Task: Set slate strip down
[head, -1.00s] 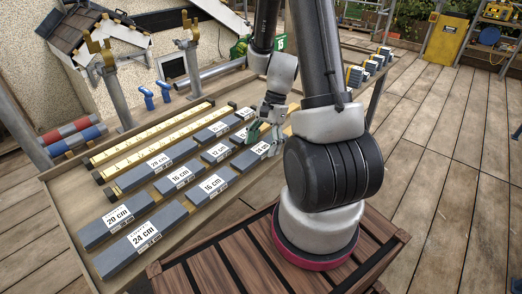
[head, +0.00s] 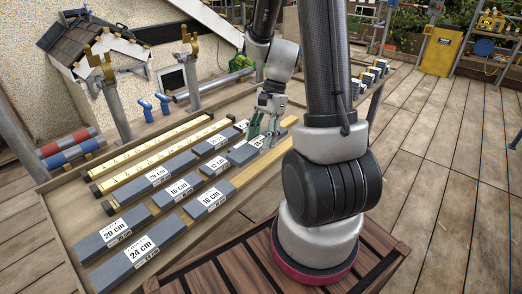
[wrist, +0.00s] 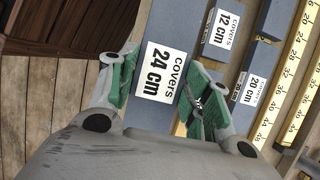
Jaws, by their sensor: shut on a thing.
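A dark grey slate strip (wrist: 168,30) with a white "covers 24 cm" label lies between the green-padded fingers of my gripper (wrist: 162,62) in the wrist view. The fingers are shut on its two long sides. In the head view my gripper (head: 265,135) points down over the far right part of the bench (head: 62,222), and the held strip (head: 241,156) shows partly behind the fingers. It looks low and level among other strips. I cannot tell whether its underside touches the bench.
Labelled slate strips lie in rows, including a front 24 cm strip (head: 125,262), a 20 cm strip (head: 112,235) and a 16 cm strip (head: 208,200). Yellow rulers (head: 165,145) lie behind. A wooden batten (head: 262,165) runs beside the held strip. A slatted wooden crate (head: 240,265) stands in front.

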